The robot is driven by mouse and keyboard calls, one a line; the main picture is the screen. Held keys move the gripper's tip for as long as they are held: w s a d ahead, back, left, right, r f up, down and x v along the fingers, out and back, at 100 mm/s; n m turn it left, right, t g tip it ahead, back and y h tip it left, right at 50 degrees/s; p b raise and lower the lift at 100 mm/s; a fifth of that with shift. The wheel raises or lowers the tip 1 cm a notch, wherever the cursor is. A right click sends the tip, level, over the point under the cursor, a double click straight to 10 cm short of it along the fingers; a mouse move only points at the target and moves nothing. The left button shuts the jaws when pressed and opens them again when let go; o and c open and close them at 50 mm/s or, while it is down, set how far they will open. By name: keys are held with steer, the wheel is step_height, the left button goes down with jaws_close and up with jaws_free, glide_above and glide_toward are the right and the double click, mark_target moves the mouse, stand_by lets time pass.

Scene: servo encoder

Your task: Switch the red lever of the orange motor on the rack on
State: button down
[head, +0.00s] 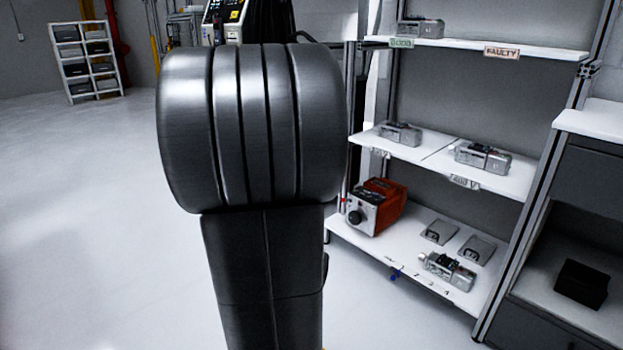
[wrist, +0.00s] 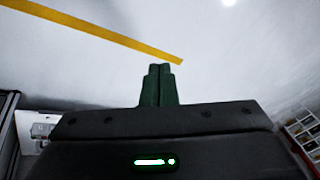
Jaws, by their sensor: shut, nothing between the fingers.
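The orange motor (head: 385,203) sits on the lowest shelf of the rack (head: 460,148), at its left end. Its grey front face carries a round black part, and a small red piece (head: 344,205) shows at its left edge; I cannot tell the lever's position. In the wrist view my gripper (wrist: 160,69) is shut with its green fingers together and nothing between them. It points over bare floor, away from the motor. The motor is not in the wrist view. In the head view my gripper is not visible.
Grey devices (head: 482,157) stand on the upper shelves, and another device (head: 450,270) is on the lowest shelf beside two flat grey pieces. A cabinet with a black box (head: 581,284) stands at the right. Open floor (head: 90,220) lies at the left.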

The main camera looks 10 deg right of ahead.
steer(key=w+m+t+h+p, duration=0.45)
steer(key=w+m, duration=0.65)
steer(key=w, duration=0.3)
steer(key=s+d+f+m+g+h+p, duration=0.1)
steer(key=s+f+m+g+h+p, duration=0.4)
steer(key=m+g, duration=0.4)
step_height(320, 180, down, 2)
steer(key=s+m, duration=0.1)
steer(key=m, duration=0.1)
steer(key=shift+m+p, duration=0.35)
steer(key=shift+m, duration=0.05)
steer(key=shift+d+h, duration=0.15)
steer(key=shift+h, duration=0.1)
